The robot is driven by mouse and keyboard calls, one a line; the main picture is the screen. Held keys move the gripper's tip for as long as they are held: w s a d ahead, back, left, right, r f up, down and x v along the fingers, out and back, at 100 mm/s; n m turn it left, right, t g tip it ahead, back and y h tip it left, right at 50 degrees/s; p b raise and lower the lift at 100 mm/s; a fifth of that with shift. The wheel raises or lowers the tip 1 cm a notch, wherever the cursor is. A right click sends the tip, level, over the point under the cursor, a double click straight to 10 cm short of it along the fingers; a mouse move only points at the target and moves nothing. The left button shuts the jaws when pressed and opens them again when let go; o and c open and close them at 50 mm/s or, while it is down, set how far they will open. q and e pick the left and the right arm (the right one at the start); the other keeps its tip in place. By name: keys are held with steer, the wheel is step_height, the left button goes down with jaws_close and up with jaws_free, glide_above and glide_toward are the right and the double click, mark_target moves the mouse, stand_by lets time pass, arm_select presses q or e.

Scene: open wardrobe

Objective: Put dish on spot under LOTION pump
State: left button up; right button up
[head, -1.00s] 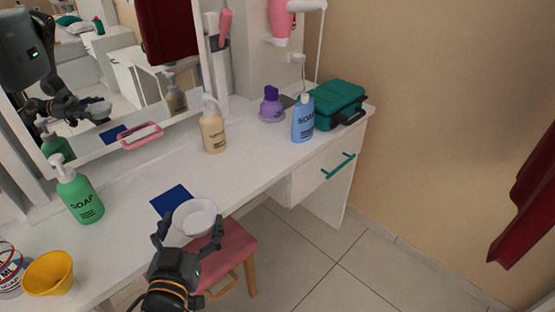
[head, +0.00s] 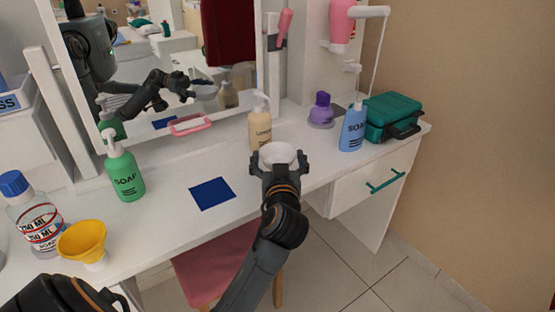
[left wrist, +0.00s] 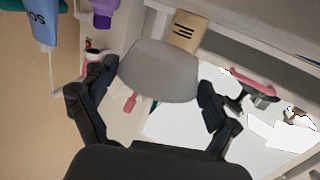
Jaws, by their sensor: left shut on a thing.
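My left gripper (head: 279,165) is shut on a white dish (head: 278,152) and holds it in front of the beige lotion pump bottle (head: 260,129). The dish overlaps the bottle's lower right side in the head view. In the left wrist view the grey-looking dish (left wrist: 160,75) sits between the fingers, with the bottle (left wrist: 187,32) just behind it. I cannot tell whether the dish touches the table or the bottle. No marked spot shows right under the pump; a dark blue square (head: 212,193) lies flat on the table to the left. My right gripper is not in view.
The white dressing table (head: 160,225) also holds a green soap pump (head: 125,175), a blue soap pump (head: 353,130), a purple bottle (head: 321,110), a teal case (head: 393,115), a pink tray (head: 190,124) and a yellow funnel (head: 82,240). A mirror (head: 150,60) stands behind.

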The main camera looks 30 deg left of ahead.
mark_target(277, 156)
arm_select(q)
steer(key=shift+w+a+f, duration=0.4)
steer(key=shift+w+a, duration=0.05)
steer(key=shift+w, duration=0.2)
steer(key=shift+w+a+f, duration=0.4)
steer(key=shift+w+a, duration=0.05)
steer(key=shift+w, duration=0.15)
steer(key=shift+w+a+f+b, duration=0.5)
steer(key=shift+w+a+f, duration=0.45)
steer(key=shift+w+f, duration=0.3)
steer(key=shift+r, duration=0.1)
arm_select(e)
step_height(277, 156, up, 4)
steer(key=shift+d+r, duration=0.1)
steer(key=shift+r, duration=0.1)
arm_select(q)
steer(key=o, duration=1)
steer(key=shift+c, duration=0.2)
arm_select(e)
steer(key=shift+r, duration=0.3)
